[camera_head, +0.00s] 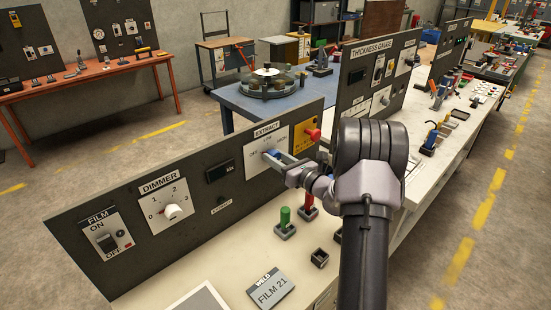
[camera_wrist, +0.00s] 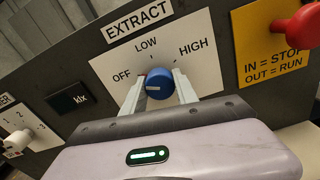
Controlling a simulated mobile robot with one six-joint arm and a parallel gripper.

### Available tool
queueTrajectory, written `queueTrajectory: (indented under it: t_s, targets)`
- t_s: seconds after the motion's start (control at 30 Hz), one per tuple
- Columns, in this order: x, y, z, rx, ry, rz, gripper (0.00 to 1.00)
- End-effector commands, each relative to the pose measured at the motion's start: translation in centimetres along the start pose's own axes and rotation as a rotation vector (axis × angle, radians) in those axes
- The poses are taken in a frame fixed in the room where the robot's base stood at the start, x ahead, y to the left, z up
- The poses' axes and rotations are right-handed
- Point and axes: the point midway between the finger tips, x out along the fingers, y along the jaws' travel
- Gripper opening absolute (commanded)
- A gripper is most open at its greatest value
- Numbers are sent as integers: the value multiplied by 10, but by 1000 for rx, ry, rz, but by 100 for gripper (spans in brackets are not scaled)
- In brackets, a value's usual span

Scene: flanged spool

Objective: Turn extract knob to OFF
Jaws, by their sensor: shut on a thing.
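The extract knob (camera_wrist: 160,80) is a round blue knob with a white mark, on a white plate (camera_wrist: 185,64) under the EXTRACT label (camera_wrist: 139,20). The plate reads OFF at left, LOW at top and HIGH at right. The knob's white mark points left, toward the OFF side. My gripper (camera_wrist: 158,92) is shut on the knob, with one finger on each side of it. In the head view the knob (camera_head: 271,154) is partly hidden by my gripper (camera_head: 278,157).
Right of the plate is a yellow IN = STOP sign (camera_wrist: 271,50) with a red knob (camera_wrist: 301,27) sticking out. A small dark display (camera_wrist: 69,99) and the dimmer knob (camera_head: 171,211) are to the left. Green (camera_head: 285,217) and red (camera_head: 308,200) levers stand on the bench below.

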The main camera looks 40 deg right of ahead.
Motion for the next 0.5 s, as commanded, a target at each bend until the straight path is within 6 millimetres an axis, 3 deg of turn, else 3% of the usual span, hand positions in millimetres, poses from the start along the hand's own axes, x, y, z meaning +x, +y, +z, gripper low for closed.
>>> queueTrajectory:
  t_s: [0.17, 0.2, 0.3, 0.5]
  targets:
    - [0, 0, -1, -1, 2, 0, 0]
    - [0, 0, -1, -1, 2, 0, 41]
    - [0, 0, 0, 0, 1, 0, 57]
    - [0, 0, 0, 0, 1, 0, 57]
